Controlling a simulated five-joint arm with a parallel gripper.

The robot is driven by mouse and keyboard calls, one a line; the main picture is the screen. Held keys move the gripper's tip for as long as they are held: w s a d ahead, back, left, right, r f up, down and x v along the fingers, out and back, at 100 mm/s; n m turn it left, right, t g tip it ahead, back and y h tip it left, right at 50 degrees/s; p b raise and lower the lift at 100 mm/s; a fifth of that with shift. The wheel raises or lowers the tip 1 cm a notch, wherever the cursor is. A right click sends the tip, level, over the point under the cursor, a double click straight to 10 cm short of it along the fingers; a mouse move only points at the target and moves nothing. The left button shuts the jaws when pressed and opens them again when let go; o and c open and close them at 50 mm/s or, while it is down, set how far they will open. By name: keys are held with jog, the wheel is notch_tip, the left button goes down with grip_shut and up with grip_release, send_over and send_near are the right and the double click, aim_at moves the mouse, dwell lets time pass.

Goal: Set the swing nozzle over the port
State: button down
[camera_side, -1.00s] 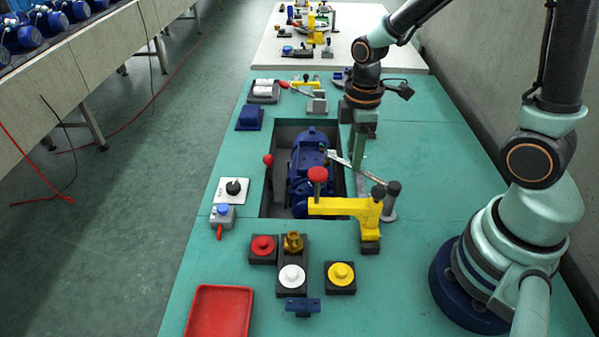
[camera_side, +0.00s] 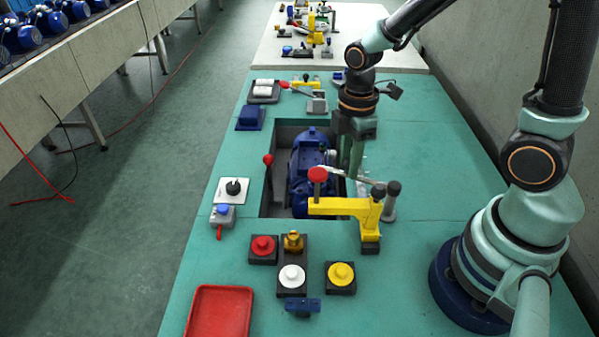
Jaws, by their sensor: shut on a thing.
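The swing nozzle (camera_side: 366,180) is a thin pale metal arm on a grey post (camera_side: 391,201) with a dark cap, at the right edge of the pit. It reaches left over the pit toward the blue pump (camera_side: 305,168). My gripper (camera_side: 352,172) points down at the pit's right side, shut on the nozzle arm between post and tip. My fingers hide part of the arm. The nozzle tip lies near the pump's right side, behind the red knob. I cannot make out the port clearly, nor whether the tip is over it.
A yellow clamp (camera_side: 345,207) with a red knob (camera_side: 318,175) stands close in front of the nozzle. A red-knobbed lever (camera_side: 268,160) is at the pit's left. Red, white and yellow buttons (camera_side: 291,276) and a red tray (camera_side: 220,312) are nearer.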

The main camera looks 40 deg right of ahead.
jog(key=c, duration=0.6)
grip_release()
notch_tip(320, 180, up, 12)
jog(key=shift+r, duration=0.1)
jog(key=r+m+t, duration=0.1)
jog(key=m+t, duration=0.1)
jog(key=m, duration=0.2)
jog(key=s+d+r+m+t, duration=0.1)
jog(key=m, duration=0.4)
jog(key=s+d+r+m+t, duration=0.1)
jog(key=m+t, duration=0.1)
jog(key=m, duration=0.2)
jog(key=shift+s+r+m+t, duration=0.1)
jog(key=shift+r+m+t, duration=0.2)
jog(key=shift+m, duration=0.1)
